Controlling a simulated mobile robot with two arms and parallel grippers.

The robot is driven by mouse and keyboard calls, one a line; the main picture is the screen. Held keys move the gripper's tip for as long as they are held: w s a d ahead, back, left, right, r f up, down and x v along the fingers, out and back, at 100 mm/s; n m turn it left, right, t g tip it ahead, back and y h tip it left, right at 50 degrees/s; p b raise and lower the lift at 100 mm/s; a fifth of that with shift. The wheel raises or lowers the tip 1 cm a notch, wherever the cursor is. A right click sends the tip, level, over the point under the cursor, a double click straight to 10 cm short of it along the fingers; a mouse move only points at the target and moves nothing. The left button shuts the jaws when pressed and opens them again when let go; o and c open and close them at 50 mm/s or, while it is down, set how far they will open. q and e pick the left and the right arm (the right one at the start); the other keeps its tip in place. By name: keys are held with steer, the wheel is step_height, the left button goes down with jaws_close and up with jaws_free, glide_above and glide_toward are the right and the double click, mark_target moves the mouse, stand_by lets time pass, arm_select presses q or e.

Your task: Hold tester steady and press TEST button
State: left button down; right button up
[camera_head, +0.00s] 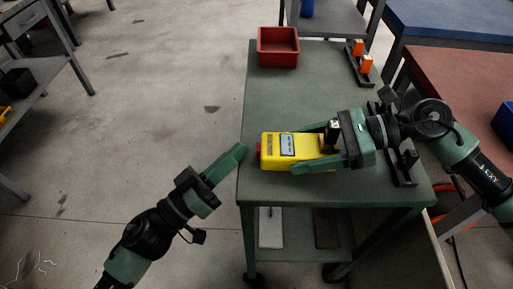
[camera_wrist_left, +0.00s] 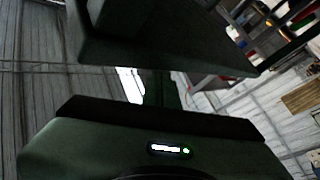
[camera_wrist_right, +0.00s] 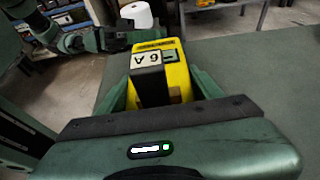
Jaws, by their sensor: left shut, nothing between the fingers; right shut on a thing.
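The yellow tester (camera_head: 311,143) lies on the green table, with a pale label panel on its top and a red part (camera_head: 258,149) at its left end. It also shows in the right wrist view (camera_wrist_right: 178,72). My right gripper (camera_head: 318,147) is shut on the tester, one finger along each long side. My left gripper (camera_head: 240,152) is shut and empty, its tip just left of the red end, close to it. I cannot tell whether they touch. The left wrist view shows mostly the gripper's own body (camera_wrist_left: 150,145). No button marking is readable.
The green table (camera_head: 270,98) carries a red bin (camera_head: 278,60) at the back and a dark rack with orange items (camera_head: 366,63) at the back right. Another dark rack (camera_head: 404,172) stands by my right arm. Open floor lies left of the table.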

arm_select(q)
steer(key=shift+d, duration=0.15)
steer(key=shift+d, duration=0.3)
steer(key=shift+d, duration=0.1)
stand_by(0.5)
steer(key=shift+s+d, duration=0.15)
steer(key=shift+d, duration=0.15)
arm_select(e)
steer(key=shift+a+r, duration=0.1)
steer(key=shift+a, duration=0.1)
stand_by(0.5)
arm_select(q)
steer(key=shift+f, duration=0.1)
steer(key=shift+a+f, duration=0.2)
steer(key=shift+a, duration=0.1)
arm_select(e)
steer(key=shift+d, duration=0.3)
arm_select(q)
steer(key=shift+a, duration=0.15)
steer(key=shift+a+r, duration=0.2)
steer(key=shift+a, duration=2.4)
arm_select(e)
steer(key=shift+a, duration=0.1)
